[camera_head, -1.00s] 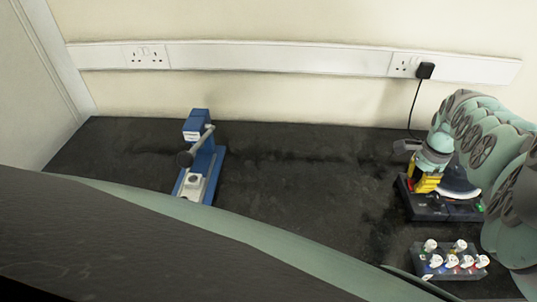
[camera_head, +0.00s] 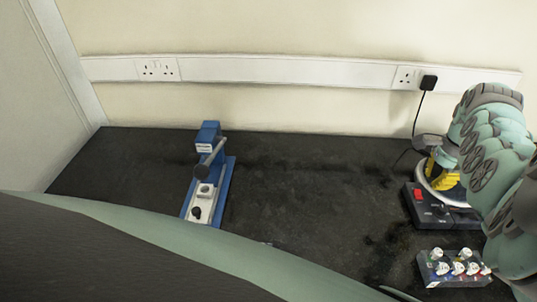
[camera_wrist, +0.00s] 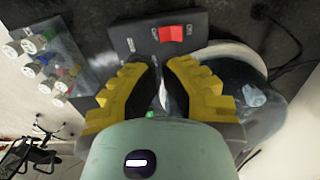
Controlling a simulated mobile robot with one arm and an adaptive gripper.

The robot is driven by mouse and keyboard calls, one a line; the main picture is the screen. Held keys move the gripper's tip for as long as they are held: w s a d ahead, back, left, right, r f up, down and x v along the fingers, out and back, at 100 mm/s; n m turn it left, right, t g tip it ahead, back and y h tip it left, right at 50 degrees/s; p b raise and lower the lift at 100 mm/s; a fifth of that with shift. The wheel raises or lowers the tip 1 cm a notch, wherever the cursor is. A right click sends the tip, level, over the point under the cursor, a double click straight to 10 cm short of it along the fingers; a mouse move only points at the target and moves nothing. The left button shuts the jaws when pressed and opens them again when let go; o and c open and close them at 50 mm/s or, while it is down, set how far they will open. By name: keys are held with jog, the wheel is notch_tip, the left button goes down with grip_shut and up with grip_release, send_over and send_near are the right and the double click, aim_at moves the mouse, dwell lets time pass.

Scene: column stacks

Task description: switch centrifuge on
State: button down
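The centrifuge (camera_head: 432,213) is a dark unit at the right of the bench, with a pale rounded part behind its front panel. Its red switch (camera_head: 418,194) is uncovered at the panel's left. In the wrist view, the red switch (camera_wrist: 171,33) lies beyond my fingertips, apart from them. My gripper (camera_wrist: 161,64) has two yellow fingers with a clear gap and nothing held between them. In the head view, my gripper (camera_head: 438,172) is over the rounded part, behind the switch; my arm hides much of the unit's right side. I cannot tell the switch's position.
A rack of small capped vials (camera_head: 435,281) stands in front of the centrifuge. A blue stand device (camera_head: 209,170) is at the left. A black plug (camera_head: 429,82) with a cable is in the wall socket strip. The middle of the bench is clear.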

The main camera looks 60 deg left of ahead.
notch_tip(320, 180, up, 7)
jog(key=d+p, duration=0.1)
jog(key=shift+s, duration=0.45)
jog(key=c, duration=1.7)
grip_release()
jog(key=shift+d, duration=0.1)
